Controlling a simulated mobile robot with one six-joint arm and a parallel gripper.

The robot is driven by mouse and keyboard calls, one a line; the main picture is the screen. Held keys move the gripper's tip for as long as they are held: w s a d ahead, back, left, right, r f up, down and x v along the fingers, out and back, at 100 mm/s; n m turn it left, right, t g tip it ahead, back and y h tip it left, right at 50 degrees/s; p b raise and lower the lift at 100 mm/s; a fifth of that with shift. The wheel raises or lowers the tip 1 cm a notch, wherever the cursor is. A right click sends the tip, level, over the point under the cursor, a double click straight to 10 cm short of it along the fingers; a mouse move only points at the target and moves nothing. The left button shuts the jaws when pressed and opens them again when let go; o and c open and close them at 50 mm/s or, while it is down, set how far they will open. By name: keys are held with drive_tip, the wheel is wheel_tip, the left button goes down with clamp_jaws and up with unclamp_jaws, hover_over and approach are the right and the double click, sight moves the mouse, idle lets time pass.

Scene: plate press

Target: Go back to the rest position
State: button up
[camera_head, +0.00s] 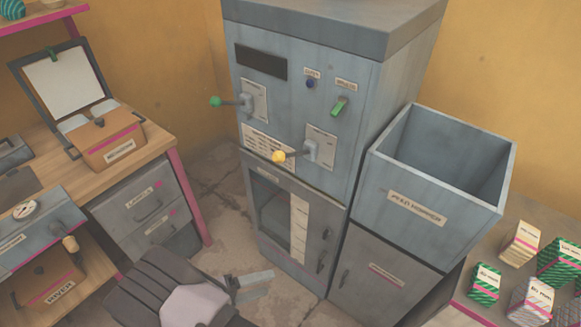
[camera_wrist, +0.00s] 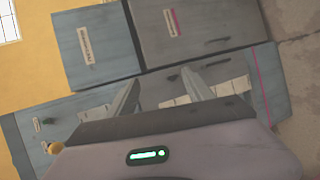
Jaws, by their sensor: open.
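My gripper (camera_head: 252,285) is at the lower middle of the head view, in front of the tall grey press cabinet (camera_head: 300,110). Its two fingers are apart with nothing between them. In the wrist view my gripper (camera_wrist: 158,95) also shows open and empty, with the cabinet fronts tilted beyond it. The cabinet has a green-knobbed lever (camera_head: 216,102), a yellow-knobbed lever (camera_head: 279,156) and a green switch (camera_head: 339,106). Its lower glazed door (camera_head: 275,210) looks shut. No contact between my gripper and the cabinet shows.
A grey open-topped hopper (camera_head: 415,208) stands right of the cabinet. A wooden desk (camera_head: 155,140) with drawers and a brown box (camera_head: 105,140) is at left. Several small cartons (camera_head: 521,243) stand on a surface at right. Bare floor (camera_head: 225,190) shows between desk and cabinet.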

drive_tip(key=w+d+r+m+g+y, duration=0.1)
drive_tip(key=d+r+m+g+y, duration=0.3)
drive_tip(key=r, duration=0.5)
drive_tip(key=w+d+r+m+g+y, duration=0.1)
drive_tip(key=d+r+g+y, duration=0.15)
drive_tip(key=d+r, duration=0.45)
drive_tip(key=s+d+r+m+t+y, duration=0.2)
drive_tip(key=s+d+r+t+y, duration=0.1)
drive_tip(key=r, duration=0.6)
drive_tip(key=s+d+r+m+t+y, duration=0.3)
drive_tip(key=s+r+y, duration=0.2)
drive_tip(key=s+r, duration=0.2)
wheel_tip(320, 180, up, 2)
drive_tip(key=shift+d, duration=0.4)
